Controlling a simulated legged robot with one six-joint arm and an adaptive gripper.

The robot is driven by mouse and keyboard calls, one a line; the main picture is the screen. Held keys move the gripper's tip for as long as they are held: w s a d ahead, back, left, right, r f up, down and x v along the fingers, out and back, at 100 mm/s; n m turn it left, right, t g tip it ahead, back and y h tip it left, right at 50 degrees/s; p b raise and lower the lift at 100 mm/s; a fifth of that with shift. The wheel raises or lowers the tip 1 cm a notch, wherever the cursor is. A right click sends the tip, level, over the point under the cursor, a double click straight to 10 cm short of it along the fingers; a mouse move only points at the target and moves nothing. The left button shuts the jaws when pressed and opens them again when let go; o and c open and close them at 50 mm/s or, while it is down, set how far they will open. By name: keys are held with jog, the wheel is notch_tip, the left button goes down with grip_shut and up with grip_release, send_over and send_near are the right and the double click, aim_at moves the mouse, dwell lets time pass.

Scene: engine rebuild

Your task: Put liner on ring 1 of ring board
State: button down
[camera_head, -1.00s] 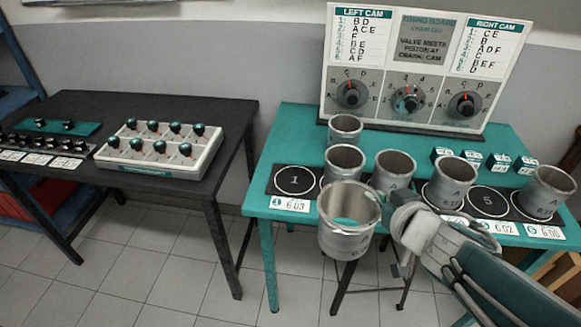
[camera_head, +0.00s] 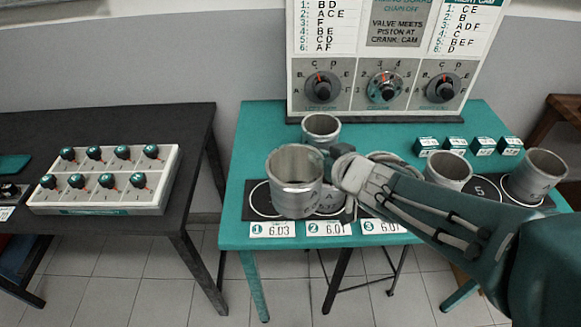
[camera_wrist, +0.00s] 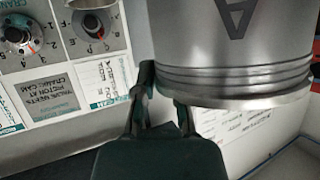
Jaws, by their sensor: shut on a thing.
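My gripper (camera_head: 340,172) is shut on the wall of a grey metal liner (camera_head: 296,183), held roughly upright over the left end of the black ring board (camera_head: 247,212). In the wrist view the liner (camera_wrist: 235,50) shows a letter A and grooves, with my gripper's fingers (camera_wrist: 163,95) at its rim. Ring 1 (camera_head: 257,199) is mostly hidden behind the liner; only part of its white circle shows. I cannot tell whether the liner's lower edge touches the board. Card 1 (camera_head: 272,229) reads 6.03.
More liners stand at ring 4 (camera_head: 448,170) and ring 6 (camera_head: 536,174). Ring 5 (camera_head: 482,188) is bare. A loose liner (camera_head: 321,130) stands behind. The dial panel (camera_head: 385,70) is at the back.

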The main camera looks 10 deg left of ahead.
aim_at(300, 152)
jog(key=w+a+f, duration=0.1)
jog(key=a, duration=0.1)
jog(key=w+a+f, duration=0.1)
jog(key=w+a, duration=0.1)
jog(key=w+a+f, duration=0.1)
jog(key=a, duration=0.1)
jog(key=shift+w+f, duration=0.1)
jog(key=shift+w, duration=0.05)
jog(key=w+a+f, duration=0.1)
jog(key=w+f, duration=0.2)
jog(key=f, duration=0.5)
jog(key=shift+w+a+f, duration=0.15)
jog(key=shift+w+a, duration=0.1)
jog(key=c, duration=1)
grip_release()
jog(key=shift+a, duration=0.1)
jog(key=shift+a, duration=0.1)
jog(key=v, duration=1.2)
